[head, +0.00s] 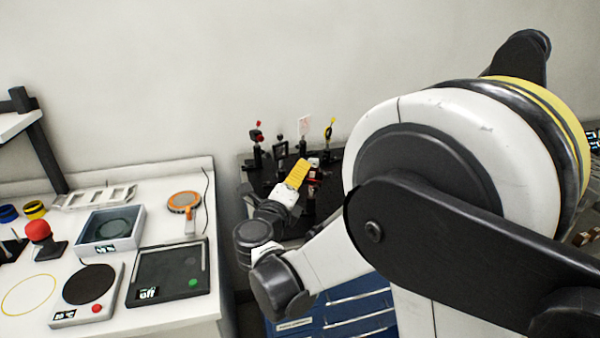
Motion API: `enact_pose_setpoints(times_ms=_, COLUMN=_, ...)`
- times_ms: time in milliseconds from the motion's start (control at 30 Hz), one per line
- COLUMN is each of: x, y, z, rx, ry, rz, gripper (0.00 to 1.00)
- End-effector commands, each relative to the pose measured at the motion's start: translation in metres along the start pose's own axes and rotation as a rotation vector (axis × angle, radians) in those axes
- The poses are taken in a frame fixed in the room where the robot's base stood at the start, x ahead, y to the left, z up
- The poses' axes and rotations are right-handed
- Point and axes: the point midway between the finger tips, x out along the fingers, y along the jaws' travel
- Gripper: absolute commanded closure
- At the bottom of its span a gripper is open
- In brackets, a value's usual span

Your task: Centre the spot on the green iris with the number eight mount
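Several small optics mounts stand on a dark bench top (245,165) against the back wall. At the left is a mount with a red knob (257,137), then a dark mount (281,145). A pale card with pinkish marks (304,126) stands behind my gripper, and a mount with a yellow knob (329,129) is to the right. I cannot make out a number eight, the green iris or a spot. My gripper (305,164), at the end of the yellow and white wrist, is among the mounts; its fingers are too small to read. Small red parts (316,176) show beside it.
A white table (190,318) at left carries a hotplate (90,284), a blue-grey bath (110,235), a dark pad (168,270), a red button (38,232) and an orange round tool (184,202). Blue drawers (345,312) are below the bench. My arm hides the bench's right side.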

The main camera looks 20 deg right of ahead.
Motion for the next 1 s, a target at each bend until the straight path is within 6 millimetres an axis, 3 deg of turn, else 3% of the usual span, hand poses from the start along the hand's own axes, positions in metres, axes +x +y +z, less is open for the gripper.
enact_pose_setpoints(times_ms=300, x=-0.071, y=0.000, z=0.002, rx=0.000, ry=-0.007, rz=0.002, gripper=0.63)
enact_pose_setpoints(times_ms=500, x=-0.099, y=0.000, z=0.001, rx=-0.001, ry=-0.005, rz=0.001, gripper=0.63)
enact_pose_setpoints(times_ms=900, x=-0.104, y=-0.001, z=0.001, rx=-0.002, ry=-0.004, rz=-0.001, gripper=0.63)
enact_pose_setpoints(times_ms=1000, x=-0.101, y=-0.012, z=0.009, rx=-0.026, ry=-0.046, rz=-0.017, gripper=0.63)
